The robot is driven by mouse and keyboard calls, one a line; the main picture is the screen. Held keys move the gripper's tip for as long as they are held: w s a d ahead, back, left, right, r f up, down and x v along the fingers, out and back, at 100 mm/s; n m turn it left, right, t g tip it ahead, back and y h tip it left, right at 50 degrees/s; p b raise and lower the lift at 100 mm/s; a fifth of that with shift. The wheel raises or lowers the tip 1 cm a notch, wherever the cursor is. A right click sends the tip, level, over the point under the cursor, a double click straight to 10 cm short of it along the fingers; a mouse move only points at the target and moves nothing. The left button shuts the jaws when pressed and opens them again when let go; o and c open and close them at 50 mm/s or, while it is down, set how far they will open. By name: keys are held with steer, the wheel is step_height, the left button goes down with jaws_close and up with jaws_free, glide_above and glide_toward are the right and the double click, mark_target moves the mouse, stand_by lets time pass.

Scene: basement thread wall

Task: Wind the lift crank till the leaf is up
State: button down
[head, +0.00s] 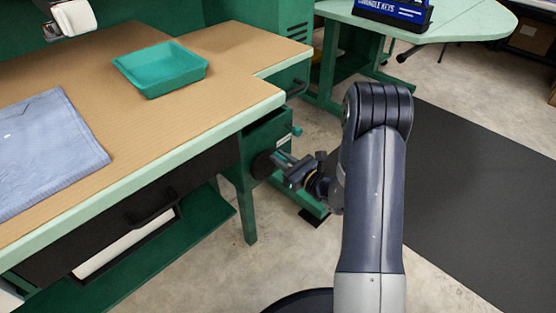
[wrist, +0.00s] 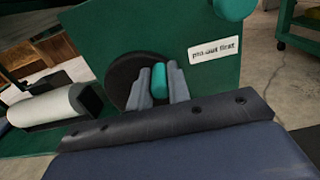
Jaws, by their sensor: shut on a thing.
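The lift crank shows as a dark round disc (wrist: 125,80) with a teal handle (wrist: 158,80) on a green box under the bench. In the head view the disc (head: 262,165) is at the bench's near right corner. My gripper (wrist: 160,84) has its two grey fingers on either side of the teal handle, shut on it. It also shows in the head view (head: 284,166), reaching left to the crank. A second teal knob (wrist: 232,7) is above, beside a label (wrist: 215,48) reading "pin out first". I cannot tell which surface is the leaf.
The bench top (head: 85,70) holds a teal tray (head: 160,70) and a folded blue cloth (head: 45,150). A drawer (head: 130,215) is below. A pale green table (head: 470,20) with a blue box (head: 393,10) stands at the back right. A dark mat (head: 475,190) covers open floor at right.

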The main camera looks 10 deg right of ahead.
mark_target(273, 170)
steer(key=f, duration=0.2)
steer(key=d+b, duration=0.1)
steer(key=shift+w+f, duration=0.4)
steer(key=f, duration=0.1)
steer(key=a+f, duration=0.1)
steer(key=s+f, duration=0.1)
steer(key=f, duration=0.1)
steer(key=shift+a+b, duration=0.2)
steer(key=shift+b, duration=0.1)
steer(key=shift+s, duration=0.1)
steer(key=c, duration=1.3)
jaws_free()
steer(key=shift+a+r, duration=0.15)
steer(key=shift+r, duration=0.1)
